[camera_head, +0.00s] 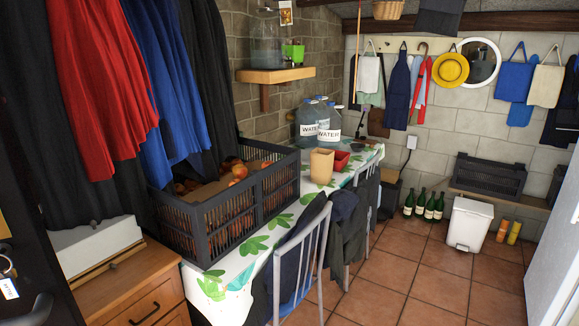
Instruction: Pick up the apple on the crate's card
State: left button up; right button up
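A black slatted crate (232,217) stands on the table at the left, with several reddish apples in it. A brown card (205,191) lies in the crate on top of part of the fruit. One orange-red apple (239,171) shows at the right end of the card; I cannot tell whether it rests fully on it. More apples lie behind and at the left of the card, partly hidden by the crate walls. Neither of my grippers is in view.
The crate is on a long table with a leaf-print cloth (225,284). Water bottles (307,122), a tan container (321,166) and a red box (341,160) stand farther back. Hanging clothes (170,75) overhang the crate's left. A chair (302,262) stands at the table's front; tiled floor is open at right.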

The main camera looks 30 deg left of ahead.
aim_at(240, 171)
jog(key=i, duration=1.35)
jog(key=i+l+u, duration=0.1)
jog(key=i+u, duration=0.35)
jog(key=i+l+u, duration=0.25)
jog(key=i+u, duration=0.2)
jog(key=i+l+u, duration=0.1)
jog(key=i+u, duration=0.25)
jog(key=i+l+u, duration=0.1)
jog(key=u, duration=0.25)
jog(key=i+l+u, duration=0.2)
jog(key=u, duration=0.2)
jog(key=l, duration=0.05)
